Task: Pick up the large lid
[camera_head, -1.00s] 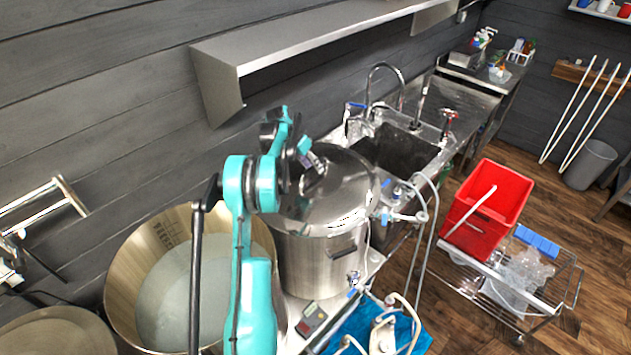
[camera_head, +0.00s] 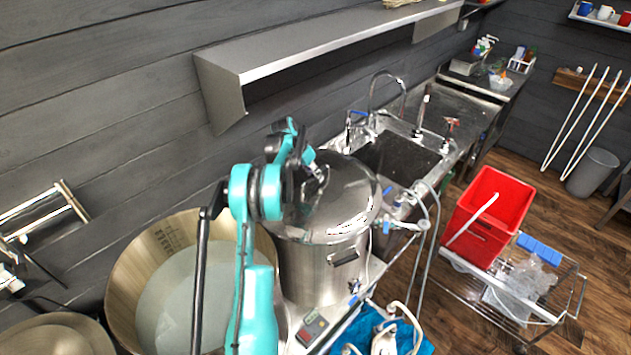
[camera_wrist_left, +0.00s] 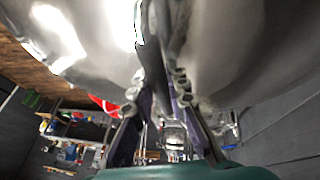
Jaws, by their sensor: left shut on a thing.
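The large lid (camera_head: 350,200) is a shiny, domed steel disc at the top of a tall steel pot (camera_head: 315,275) in the middle of the head view. I cannot tell whether its rim rests on the pot or sits slightly above it. My left gripper (camera_head: 318,172), on a teal arm, is shut on the lid's handle. The wrist view shows the gripper fingers (camera_wrist_left: 158,95) meeting at the dark handle, with the lid's metal surface (camera_wrist_left: 230,45) filling the upper part. The gripper and arm hide the lid's left part. My right gripper is not in view.
A large open vessel (camera_head: 120,270) stands left of the pot. A wall shelf (camera_head: 320,45) hangs behind and above. A sink (camera_head: 395,160) with taps lies right of the pot, with hoses in front. A red crate (camera_head: 490,215) sits on a wire cart at right.

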